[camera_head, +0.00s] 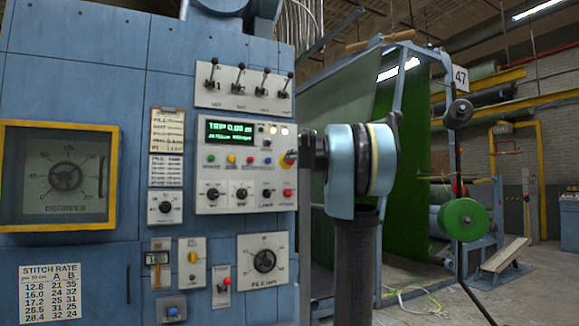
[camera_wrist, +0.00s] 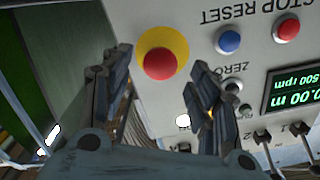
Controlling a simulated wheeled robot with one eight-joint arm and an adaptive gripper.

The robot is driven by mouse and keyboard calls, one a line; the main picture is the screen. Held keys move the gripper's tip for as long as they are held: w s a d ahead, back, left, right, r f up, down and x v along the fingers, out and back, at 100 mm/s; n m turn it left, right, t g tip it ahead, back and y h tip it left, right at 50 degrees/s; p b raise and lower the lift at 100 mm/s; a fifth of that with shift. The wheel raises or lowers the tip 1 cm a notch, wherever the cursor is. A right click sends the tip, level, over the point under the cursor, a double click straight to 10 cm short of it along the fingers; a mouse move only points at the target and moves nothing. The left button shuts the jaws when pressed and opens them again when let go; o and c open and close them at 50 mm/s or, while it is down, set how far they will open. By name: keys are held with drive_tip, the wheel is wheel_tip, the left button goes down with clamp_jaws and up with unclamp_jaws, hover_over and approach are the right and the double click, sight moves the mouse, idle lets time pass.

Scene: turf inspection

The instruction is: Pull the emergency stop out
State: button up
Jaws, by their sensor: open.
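The emergency stop is a round red button on a yellow disc (camera_wrist: 160,64) on the pale control panel. In the wrist view it sits upper middle, between the two fingers of my gripper (camera_wrist: 161,76). The fingers are open, one on each side, with a gap to the red cap; I cannot tell how far they are from the panel. In the head view a bit of the emergency stop's yellow and red (camera_head: 290,157) shows at the panel's right edge, partly hidden by my gripper (camera_head: 299,151).
The panel carries a green display (camera_head: 230,132), coloured buttons and knobs. A red stop button (camera_wrist: 286,29) and a blue reset button (camera_wrist: 228,42) lie near the emergency stop. Toggle levers (camera_head: 241,80) stick out above. A turf machine frame with a green roll (camera_head: 464,219) stands to the right.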

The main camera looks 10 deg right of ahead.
sight(291, 161)
drive_tip(key=shift+x, duration=2.8)
drive_tip(key=shift+c, duration=0.5)
